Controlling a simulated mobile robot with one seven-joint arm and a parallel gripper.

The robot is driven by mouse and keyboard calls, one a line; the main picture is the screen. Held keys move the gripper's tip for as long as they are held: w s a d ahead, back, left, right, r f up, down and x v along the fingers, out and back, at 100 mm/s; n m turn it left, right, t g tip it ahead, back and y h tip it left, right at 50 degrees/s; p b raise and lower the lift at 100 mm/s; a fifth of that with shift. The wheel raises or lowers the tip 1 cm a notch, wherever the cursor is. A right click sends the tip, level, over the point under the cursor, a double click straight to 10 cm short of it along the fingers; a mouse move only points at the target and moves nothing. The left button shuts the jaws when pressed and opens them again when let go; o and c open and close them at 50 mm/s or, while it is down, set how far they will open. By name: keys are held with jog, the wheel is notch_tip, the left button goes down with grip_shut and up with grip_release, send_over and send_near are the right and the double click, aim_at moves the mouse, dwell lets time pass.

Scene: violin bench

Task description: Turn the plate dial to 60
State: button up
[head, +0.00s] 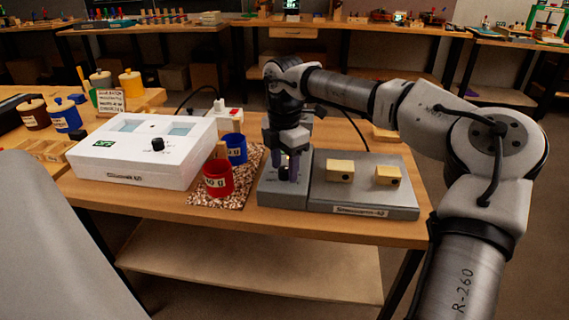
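A grey device (362,198) stands on the wooden bench, with a lower left section (283,198) and a wide flat top on the right. A small dark dial (284,174) sits on the left section, partly hidden by my gripper. My gripper (288,172) points straight down over this dial, its fingertips at or right beside it. Whether the fingers touch the dial is too small to tell. The dial's markings and setting cannot be read. A white box (140,165) to the left has another black knob (158,144) and a small green display (98,144).
Two light wooden blocks (340,171) (388,176) rest on the grey device. A red cup (217,180) and a blue cup (235,148) stand on a speckled mat (240,193) close to its left. My arm reaches in from the right.

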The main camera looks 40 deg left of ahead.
aim_at(284, 169)
notch_tip(284, 169, up, 14)
jog(key=shift+p, duration=0.45)
jog(key=shift+f, duration=0.1)
dwell(0.5)
